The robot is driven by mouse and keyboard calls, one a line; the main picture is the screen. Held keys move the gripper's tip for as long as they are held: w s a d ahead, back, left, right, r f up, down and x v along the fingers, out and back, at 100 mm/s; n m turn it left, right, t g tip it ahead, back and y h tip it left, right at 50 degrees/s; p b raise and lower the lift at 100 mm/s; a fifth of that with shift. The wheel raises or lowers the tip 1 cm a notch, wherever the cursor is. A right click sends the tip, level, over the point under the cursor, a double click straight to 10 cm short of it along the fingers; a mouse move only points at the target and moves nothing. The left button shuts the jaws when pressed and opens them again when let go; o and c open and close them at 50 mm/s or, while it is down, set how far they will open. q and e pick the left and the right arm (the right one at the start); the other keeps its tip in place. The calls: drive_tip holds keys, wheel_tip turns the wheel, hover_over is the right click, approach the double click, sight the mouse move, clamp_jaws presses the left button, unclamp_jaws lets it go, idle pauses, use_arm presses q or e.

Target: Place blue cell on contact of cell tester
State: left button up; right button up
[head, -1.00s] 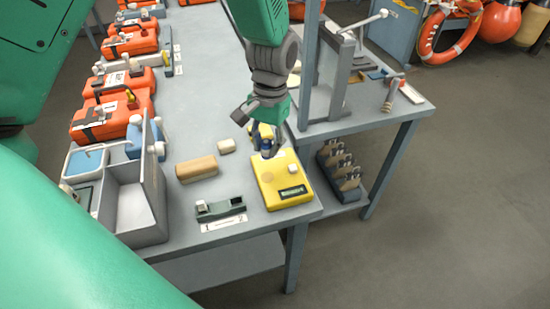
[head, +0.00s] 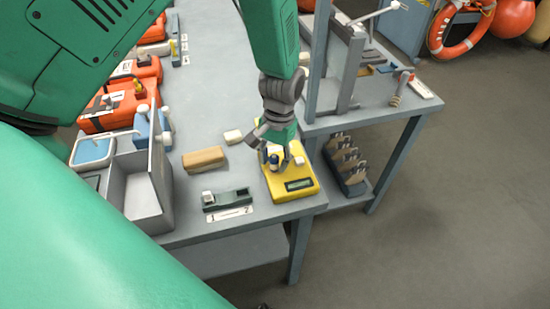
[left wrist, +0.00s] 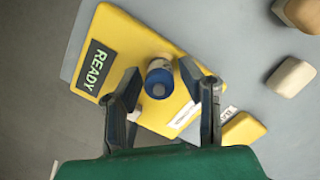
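The yellow cell tester (head: 305,193) lies at the table's front right corner. Its display reads READY in the left wrist view (left wrist: 95,68). The blue cell (head: 273,159), with a pale end, stands about upright on the tester's top face; it also shows in the left wrist view (left wrist: 158,80). My left gripper (head: 280,160) is low over the tester, its fingers either side of the cell. In the left wrist view, my left gripper (left wrist: 159,85) shows gaps between both fingers and the cell. The contact is hidden, apparently under the cell. My right gripper is not in view.
A dark green holder (head: 232,199) with a label strip lies left of the tester. A tan block (head: 204,159) and a small white block (head: 233,136) lie behind it. A grey divided bin (head: 135,200) stands further left. A side table with a frame (head: 345,65) is at right.

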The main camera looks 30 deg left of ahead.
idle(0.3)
use_arm(q)
wheel_tip(320, 180, up, 12)
drive_tip(key=w, duration=0.2)
idle(0.3)
drive_tip(key=shift+s, duration=0.1)
idle(0.3)
